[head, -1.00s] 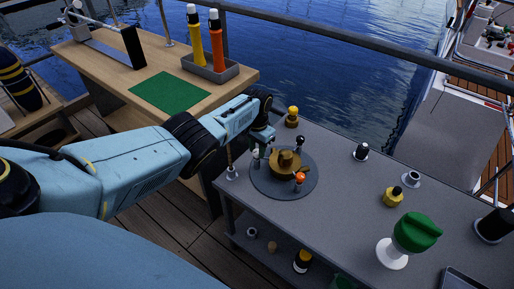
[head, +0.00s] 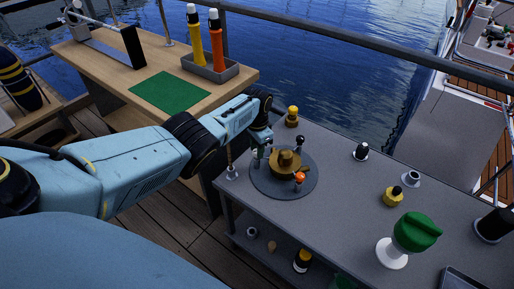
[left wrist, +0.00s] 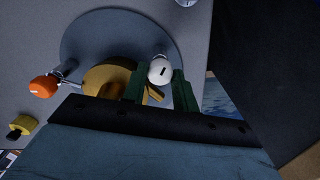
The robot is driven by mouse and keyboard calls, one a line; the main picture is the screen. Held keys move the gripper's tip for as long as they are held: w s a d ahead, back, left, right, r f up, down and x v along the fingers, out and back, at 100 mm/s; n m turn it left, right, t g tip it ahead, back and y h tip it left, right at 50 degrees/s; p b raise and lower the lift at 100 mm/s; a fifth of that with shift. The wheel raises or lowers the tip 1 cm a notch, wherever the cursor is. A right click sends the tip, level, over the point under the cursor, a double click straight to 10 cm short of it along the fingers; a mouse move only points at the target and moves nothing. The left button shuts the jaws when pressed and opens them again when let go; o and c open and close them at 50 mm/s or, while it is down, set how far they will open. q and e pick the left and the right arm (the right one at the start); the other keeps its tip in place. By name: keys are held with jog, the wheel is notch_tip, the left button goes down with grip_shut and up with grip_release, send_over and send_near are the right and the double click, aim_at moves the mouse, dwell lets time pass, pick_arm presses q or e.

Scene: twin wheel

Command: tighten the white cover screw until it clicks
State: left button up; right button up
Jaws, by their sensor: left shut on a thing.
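The white cover screw (left wrist: 160,70) shows in the left wrist view as a round white head with a dark slot. It sits between the two green fingers of my left gripper (left wrist: 155,88), which is shut on it. In the head view the left gripper (head: 260,155) reaches down at the left edge of the round grey plate (head: 262,187), and the screw is mostly hidden there. A brass-coloured body (head: 286,162) stands in the middle of the plate. An orange knob (head: 299,177) and a black knob (head: 300,141) stand around it. My right gripper is not in view.
On the grey table (head: 340,215) stand a yellow-and-black piece (head: 393,196), a black-topped piece (head: 361,152), a small white cup (head: 412,178) and a green cap on a white stand (head: 417,231). A yellow knob (head: 292,116) stands at the back edge. Water lies beyond.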

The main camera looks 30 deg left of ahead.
pick_arm(q)
jog(key=o, duration=1)
jog(key=shift+c, duration=0.2)
jog(key=shift+r+p, duration=0.3)
jog(key=shift+r, duration=0.05)
notch_tip(320, 180, up, 5)
jog(key=p, duration=0.3)
notch_tip(320, 180, up, 8)
jog(key=p, duration=0.2)
jog(key=shift+f, duration=0.2)
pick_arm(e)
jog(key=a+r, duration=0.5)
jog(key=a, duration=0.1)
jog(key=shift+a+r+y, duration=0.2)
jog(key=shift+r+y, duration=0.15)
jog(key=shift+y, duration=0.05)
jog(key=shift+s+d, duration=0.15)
